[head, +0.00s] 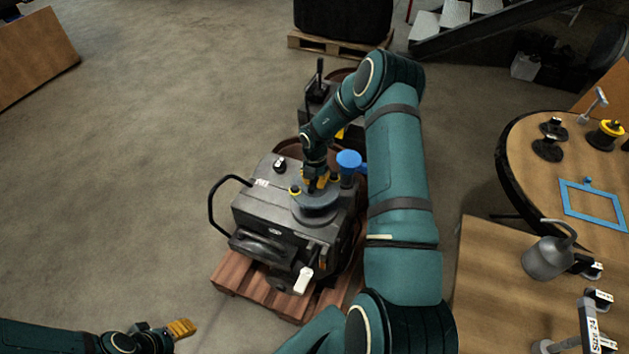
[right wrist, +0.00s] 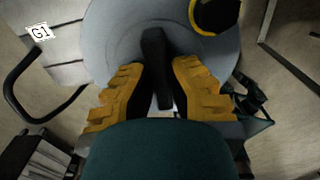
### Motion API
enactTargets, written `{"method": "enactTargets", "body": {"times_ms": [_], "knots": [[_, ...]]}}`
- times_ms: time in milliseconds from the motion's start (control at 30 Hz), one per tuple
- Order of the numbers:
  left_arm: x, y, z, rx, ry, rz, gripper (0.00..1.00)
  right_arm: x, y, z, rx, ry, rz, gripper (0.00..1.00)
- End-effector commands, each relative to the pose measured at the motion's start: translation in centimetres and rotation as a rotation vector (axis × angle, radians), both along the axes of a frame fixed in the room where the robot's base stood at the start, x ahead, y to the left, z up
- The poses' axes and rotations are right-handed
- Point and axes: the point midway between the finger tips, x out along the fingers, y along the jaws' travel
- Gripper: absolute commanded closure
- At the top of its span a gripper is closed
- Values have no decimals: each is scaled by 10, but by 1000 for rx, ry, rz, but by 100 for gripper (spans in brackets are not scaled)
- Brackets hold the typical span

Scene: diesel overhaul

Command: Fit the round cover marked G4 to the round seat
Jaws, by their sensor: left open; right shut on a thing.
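A round grey cover (head: 316,207) lies at the top of the dark engine block (head: 262,212), under my right gripper (head: 318,183). In the right wrist view the cover (right wrist: 115,40) is a pale grey disc with a black upright handle (right wrist: 153,55). My right gripper (right wrist: 155,90) is shut on this handle, with yellow fingers on both sides. No G4 mark is readable. The round seat is not visible apart from the cover, and I cannot tell if the cover is fully down. My left gripper (head: 182,328) is open and empty at lower left, over the floor.
Knobs with yellow rings (head: 295,190) stand by the cover; one (right wrist: 215,12) shows in the right wrist view. A G1 label (right wrist: 39,32) is on the engine top. A blue round part (head: 349,160) stands beside it. A table (head: 525,140) with parts is at right.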

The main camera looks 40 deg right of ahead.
Motion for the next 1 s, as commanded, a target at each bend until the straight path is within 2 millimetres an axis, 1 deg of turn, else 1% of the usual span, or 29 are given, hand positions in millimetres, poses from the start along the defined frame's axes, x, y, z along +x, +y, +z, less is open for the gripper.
{"method": "enactTargets", "body": {"times_ms": [167, 533, 733, 1000], "knots": [[-3, -1, -12, -2, 7, -6, 47, 1, 0, -12, 0, -1, 2, 100], [-14, -2, -50, -7, 32, -24, 47, 1, 0, -55, -1, 0, 3, 100], [-12, -2, -51, -6, 27, -23, 47, 1, 0, -66, -1, -2, 5, 100], [-12, -2, -51, -6, 26, -23, 47, 1, 0, -67, -1, -2, 5, 100]]}}
